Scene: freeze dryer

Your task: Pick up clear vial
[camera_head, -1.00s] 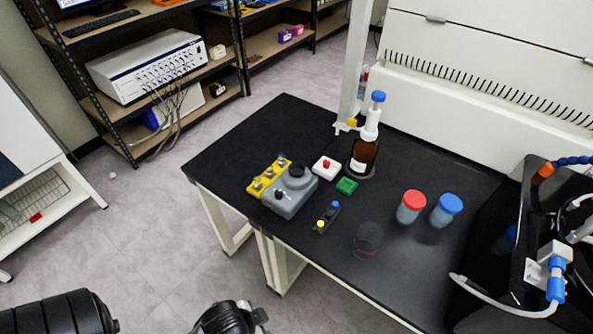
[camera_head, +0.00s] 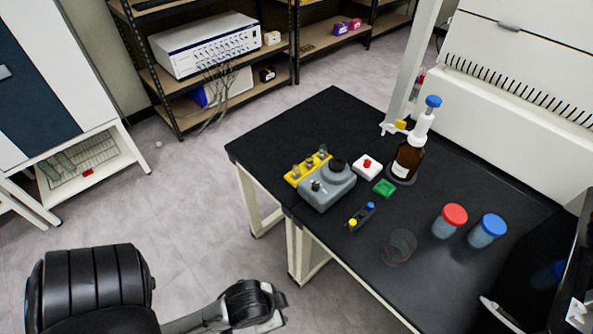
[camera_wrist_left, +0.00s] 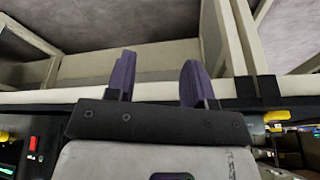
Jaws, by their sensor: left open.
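A yellow rack (camera_head: 293,178) holding small grey-topped pieces, possibly vials, stands at the table's left front, behind a grey bench device (camera_head: 327,189). A small dark holder (camera_head: 361,217) carries a yellow-capped and a blue-capped piece. A clear, see-through vessel (camera_head: 399,248) stands near the front edge. I cannot tell which piece is the clear vial. My left arm is at the bottom of the head view, off the table. Its gripper (camera_wrist_left: 160,82) is open and empty in the left wrist view, its two purple fingers apart. My right gripper is not in view.
The black table (camera_head: 290,130) also bears a brown dispenser bottle (camera_head: 408,160), a red-button box (camera_head: 367,167), a green block (camera_head: 384,188), a red-capped jar (camera_head: 450,221) and a blue-capped jar (camera_head: 488,231). Its back left is clear. Shelves (camera_head: 205,119) stand behind.

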